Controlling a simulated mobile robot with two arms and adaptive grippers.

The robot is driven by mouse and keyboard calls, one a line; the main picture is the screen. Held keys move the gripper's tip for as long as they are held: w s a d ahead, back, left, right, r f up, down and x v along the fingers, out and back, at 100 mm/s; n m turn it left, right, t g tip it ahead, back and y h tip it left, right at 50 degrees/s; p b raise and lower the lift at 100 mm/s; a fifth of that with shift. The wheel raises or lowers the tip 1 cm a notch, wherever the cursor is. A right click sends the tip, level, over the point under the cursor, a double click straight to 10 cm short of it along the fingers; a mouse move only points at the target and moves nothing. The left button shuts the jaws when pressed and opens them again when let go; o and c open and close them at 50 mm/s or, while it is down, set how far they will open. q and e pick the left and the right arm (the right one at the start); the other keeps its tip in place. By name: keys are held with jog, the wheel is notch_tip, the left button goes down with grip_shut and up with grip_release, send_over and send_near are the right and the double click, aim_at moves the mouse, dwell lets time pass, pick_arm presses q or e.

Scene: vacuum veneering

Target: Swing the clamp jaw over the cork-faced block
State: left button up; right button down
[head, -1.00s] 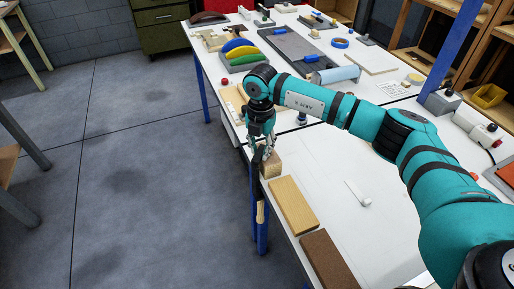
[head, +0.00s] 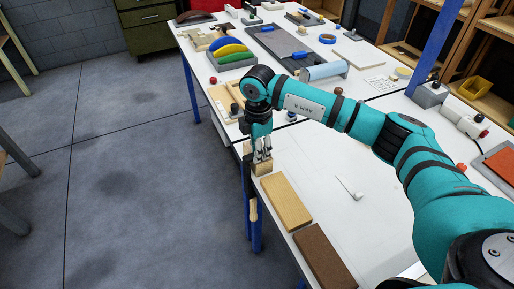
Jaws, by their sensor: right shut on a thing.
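My right gripper (head: 262,154) points down at the near left edge of the white table (head: 375,215). Its fingers are shut, apparently on the clamp jaw, which they mostly hide. A small pale wooden block (head: 262,168) sits right below the fingertips at the table edge; I cannot make out its cork face. The clamp's wooden handle (head: 253,209) hangs below the edge, beside the blue table leg. My left gripper is not in view.
A tan board (head: 286,201) and a dark brown board (head: 325,257) lie along the edge nearer me. A small white piece (head: 350,189) lies mid-table. Behind the gripper are a wooden tray (head: 226,101) and coloured curved forms (head: 232,53). Open floor is left.

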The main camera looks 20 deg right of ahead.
jog(key=shift+m, duration=0.3)
jog(key=c, duration=1.1)
grip_release()
notch_tip(320, 180, up, 12)
jog(key=shift+r, duration=0.1)
